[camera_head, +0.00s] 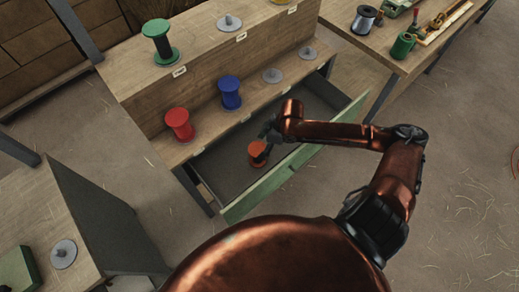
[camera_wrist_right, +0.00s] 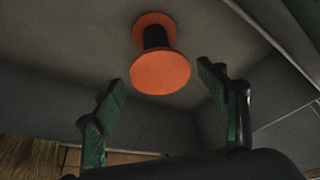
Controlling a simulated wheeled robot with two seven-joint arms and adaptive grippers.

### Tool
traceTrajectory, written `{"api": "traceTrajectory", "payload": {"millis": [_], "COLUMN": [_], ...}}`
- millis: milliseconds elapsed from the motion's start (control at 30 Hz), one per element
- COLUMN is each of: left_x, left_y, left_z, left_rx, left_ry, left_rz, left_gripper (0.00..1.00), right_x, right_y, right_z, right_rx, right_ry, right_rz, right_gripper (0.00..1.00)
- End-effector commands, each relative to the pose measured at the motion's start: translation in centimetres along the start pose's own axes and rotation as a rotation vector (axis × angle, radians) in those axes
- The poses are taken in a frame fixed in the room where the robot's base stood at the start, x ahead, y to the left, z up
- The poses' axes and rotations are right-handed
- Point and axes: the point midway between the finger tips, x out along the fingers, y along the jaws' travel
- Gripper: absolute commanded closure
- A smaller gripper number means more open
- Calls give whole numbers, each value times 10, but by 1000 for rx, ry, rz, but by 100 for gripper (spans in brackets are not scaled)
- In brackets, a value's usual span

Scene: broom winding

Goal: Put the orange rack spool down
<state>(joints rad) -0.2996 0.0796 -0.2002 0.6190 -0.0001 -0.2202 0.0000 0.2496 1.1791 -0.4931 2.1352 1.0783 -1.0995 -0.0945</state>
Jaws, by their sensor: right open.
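The orange spool (camera_head: 257,150) is inside the open drawer, near its left end in the head view. In the right wrist view the orange spool (camera_wrist_right: 160,70) shows orange flanges and a dark core, and it stands on the drawer's grey floor. My right gripper (camera_head: 268,143) reaches down into the drawer at the spool. In the wrist view my right gripper (camera_wrist_right: 162,87) is open, with its green-padded fingers on either side, apart from the spool. My left gripper is not in view.
The open drawer (camera_head: 240,208) has a green front. The stepped wooden rack above it holds a red spool (camera_head: 180,124), a blue spool (camera_head: 230,92), a green spool (camera_head: 160,40) and empty grey holders (camera_head: 272,75). A workbench (camera_head: 395,62) stands at the right.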

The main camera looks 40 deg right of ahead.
Motion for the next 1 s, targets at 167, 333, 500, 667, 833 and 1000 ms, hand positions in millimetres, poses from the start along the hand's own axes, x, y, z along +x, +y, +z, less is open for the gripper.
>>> {"api": "traceTrajectory", "payload": {"millis": [167, 333, 500, 667, 833, 1000], "left_x": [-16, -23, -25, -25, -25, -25], "left_y": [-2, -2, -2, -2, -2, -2], "left_z": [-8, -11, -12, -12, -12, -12], "left_rx": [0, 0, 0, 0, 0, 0], "left_ry": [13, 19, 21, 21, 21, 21], "left_rz": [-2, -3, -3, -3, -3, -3], "left_gripper": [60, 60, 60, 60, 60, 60], "right_x": [-43, -65, -74, -74, -74, -74], "right_y": [0, 0, 0, 0, 0, 0], "right_z": [-1, 0, 0, 0, 0, 0], "right_rx": [-1, 0, 0, 1, 1, 1], "right_ry": [0, 0, 0, 0, 0, 0], "right_rz": [3, 0, 0, -2, -1, -1], "right_gripper": [33, 33, 33, 33, 33, 33]}}
